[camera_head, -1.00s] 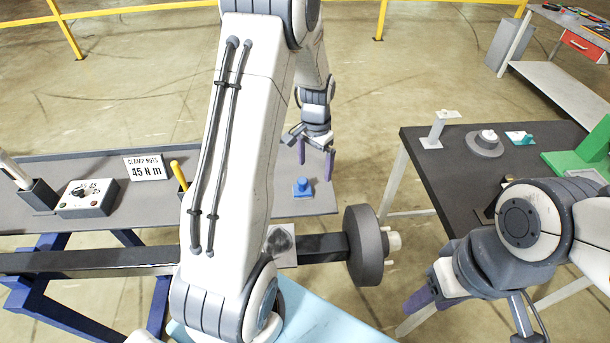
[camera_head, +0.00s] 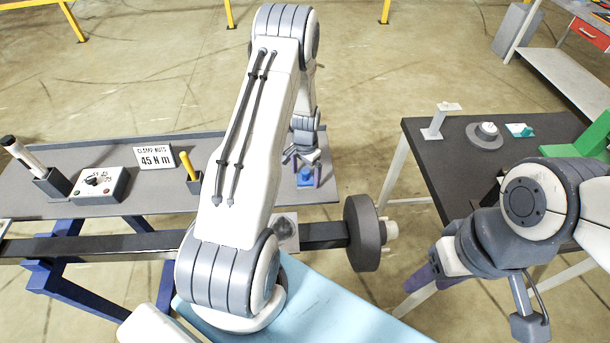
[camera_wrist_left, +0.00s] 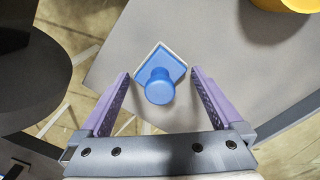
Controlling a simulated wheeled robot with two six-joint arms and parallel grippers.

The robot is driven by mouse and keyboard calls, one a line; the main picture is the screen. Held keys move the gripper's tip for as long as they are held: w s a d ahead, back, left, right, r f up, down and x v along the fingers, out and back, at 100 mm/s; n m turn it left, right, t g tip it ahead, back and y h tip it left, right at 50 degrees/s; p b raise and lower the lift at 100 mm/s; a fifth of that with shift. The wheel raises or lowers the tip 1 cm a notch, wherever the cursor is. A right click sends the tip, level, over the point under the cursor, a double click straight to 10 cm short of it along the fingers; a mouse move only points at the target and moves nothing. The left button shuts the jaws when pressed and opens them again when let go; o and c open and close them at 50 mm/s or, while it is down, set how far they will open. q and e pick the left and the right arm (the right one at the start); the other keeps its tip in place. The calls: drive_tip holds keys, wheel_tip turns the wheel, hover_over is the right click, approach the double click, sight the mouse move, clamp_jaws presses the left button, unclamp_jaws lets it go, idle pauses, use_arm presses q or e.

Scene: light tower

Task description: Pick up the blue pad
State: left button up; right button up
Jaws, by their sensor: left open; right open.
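The blue pad (camera_head: 304,178) sits on the grey bench top near its right end. In the left wrist view the blue pad (camera_wrist_left: 159,82) shows a round knob on a square blue base with a pale edge. My left gripper (camera_head: 303,172) is above it, pointing down and open. In the left wrist view the purple fingers of my left gripper (camera_wrist_left: 158,90) stand on either side of the knob, with a gap on both sides. My right gripper (camera_head: 430,282) is at the lower right, away from the pad, partly hidden by its own arm.
A dark bar with a round disc (camera_head: 365,232) runs in front of the bench. A torque dial box (camera_head: 97,185), a "45 N m" sign (camera_head: 154,158) and a yellow-handled tool (camera_head: 189,165) stand left on the bench. A dark table (camera_head: 430,150) with several parts stands right.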

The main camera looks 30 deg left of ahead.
sight(306, 170)
use_arm(q)
drive_tip(key=shift+f, duration=0.4)
drive_tip(key=shift+c, duration=0.3)
drive_tip(key=c, duration=0.9)
drive_tip(key=shift+r, duration=0.15)
drive_tip(key=shift+c, duration=0.2)
drive_tip(key=shift+r, duration=0.25)
drive_tip(key=r+b, duration=0.2)
drive_tip(key=r, duration=0.1)
drive_tip(key=shift+d+r, duration=0.2)
drive_tip(key=s+d+r+b, duration=0.1)
drive_tip(key=d+r+b, duration=0.2)
drive_tip(key=d+r, duration=0.4)
drive_tip(key=d, duration=0.4)
drive_tip(key=shift+s+b, duration=0.3)
drive_tip(key=shift+s, duration=0.1)
drive_tip(key=shift+d, duration=0.1)
